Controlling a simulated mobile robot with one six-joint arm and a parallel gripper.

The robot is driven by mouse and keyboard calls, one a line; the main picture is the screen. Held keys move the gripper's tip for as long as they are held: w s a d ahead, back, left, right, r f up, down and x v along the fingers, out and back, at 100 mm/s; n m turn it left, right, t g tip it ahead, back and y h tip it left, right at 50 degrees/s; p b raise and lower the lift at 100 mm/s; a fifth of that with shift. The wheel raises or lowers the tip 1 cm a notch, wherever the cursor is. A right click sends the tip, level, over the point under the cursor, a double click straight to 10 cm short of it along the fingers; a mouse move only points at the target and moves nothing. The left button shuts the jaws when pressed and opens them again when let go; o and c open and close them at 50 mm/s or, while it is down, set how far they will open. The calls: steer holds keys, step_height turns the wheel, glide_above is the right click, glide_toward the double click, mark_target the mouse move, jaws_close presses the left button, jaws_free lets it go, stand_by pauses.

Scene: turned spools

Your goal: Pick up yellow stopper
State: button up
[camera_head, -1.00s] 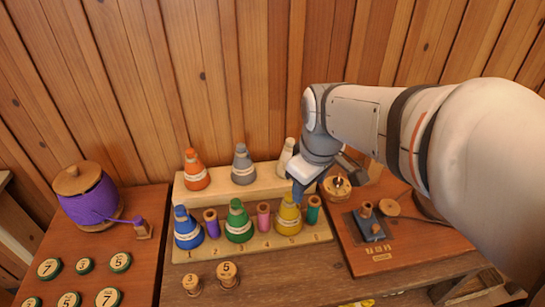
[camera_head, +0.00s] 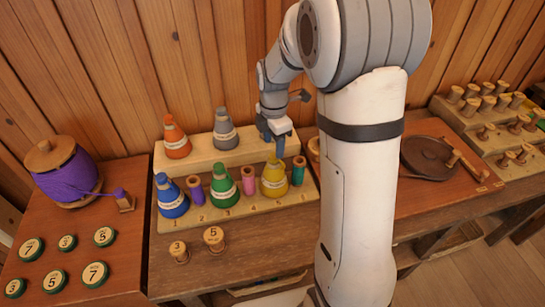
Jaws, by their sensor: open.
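The yellow stopper (camera_head: 274,180) is a cone with a pale label, standing upright on the front step of the wooden rack (camera_head: 240,209). My gripper (camera_head: 279,156) points down right over its top, with blue fingertips at the tip of the cone. The gripper is open. The fingers overlap the cone's tip in this view, so I cannot tell whether they touch it. The label's writing is too small to read.
A blue cone (camera_head: 172,196), a green cone (camera_head: 223,187) and small spools, including a teal spool (camera_head: 298,170) close beside the yellow one, share the front step. Orange (camera_head: 176,138) and grey (camera_head: 225,130) cones stand behind. My arm hides the bench to the right.

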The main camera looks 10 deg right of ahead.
mark_target(274, 155)
steer(key=shift+s+f, duration=0.1)
steer(key=shift+f, duration=1.8)
steer(key=shift+c, duration=0.5)
steer(key=c, duration=0.9)
